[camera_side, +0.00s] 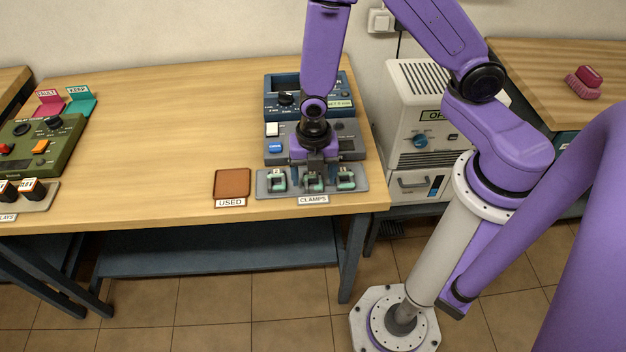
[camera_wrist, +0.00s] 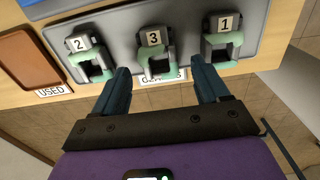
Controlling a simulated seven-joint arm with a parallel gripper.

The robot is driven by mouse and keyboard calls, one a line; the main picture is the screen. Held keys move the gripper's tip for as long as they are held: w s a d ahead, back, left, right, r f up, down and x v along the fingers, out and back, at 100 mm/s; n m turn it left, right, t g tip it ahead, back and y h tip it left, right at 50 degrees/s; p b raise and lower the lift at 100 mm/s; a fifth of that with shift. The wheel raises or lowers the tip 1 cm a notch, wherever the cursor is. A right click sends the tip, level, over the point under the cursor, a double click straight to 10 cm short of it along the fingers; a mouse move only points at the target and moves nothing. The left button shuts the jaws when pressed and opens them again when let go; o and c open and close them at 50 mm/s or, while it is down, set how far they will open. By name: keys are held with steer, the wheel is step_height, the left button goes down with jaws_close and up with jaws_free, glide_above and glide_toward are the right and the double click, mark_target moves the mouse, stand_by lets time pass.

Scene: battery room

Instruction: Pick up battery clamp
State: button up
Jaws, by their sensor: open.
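Three battery clamps with grey bodies and green jaws stand in a row on a grey tray (camera_side: 262,190) labelled CLAMPS. The wrist view shows their number tags: clamp 2 (camera_wrist: 94,66) at left, clamp 3 (camera_wrist: 158,66) in the middle, clamp 1 (camera_wrist: 222,45) at right. My gripper (camera_side: 315,178) is open, pointing down over the middle of the row. In the wrist view its two fingers (camera_wrist: 162,76) are spread to the left and right of clamp 3. I cannot tell how far the fingertips are above the tray. The gripper partly hides the middle clamp in the side view.
A brown pad (camera_side: 233,182) labelled USED lies left of the tray. A blue instrument (camera_side: 283,104) and a grey unit with buttons (camera_side: 272,153) stand close behind the clamps. The table's front edge is just in front. The table's middle (camera_side: 170,130) is clear.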

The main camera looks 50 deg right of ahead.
steer(key=shift+f, duration=0.85)
steer(key=c, duration=1.3)
steer(key=shift+o, duration=0.2)
steer(key=shift+r, duration=0.2)
steer(key=shift+r, duration=0.55)
steer(key=s+d+r, duration=0.4)
steer(key=s+r, duration=0.7)
steer(key=s, duration=0.2)
steer(key=shift+d+r, duration=0.25)
steer(key=shift+d, duration=0.15)
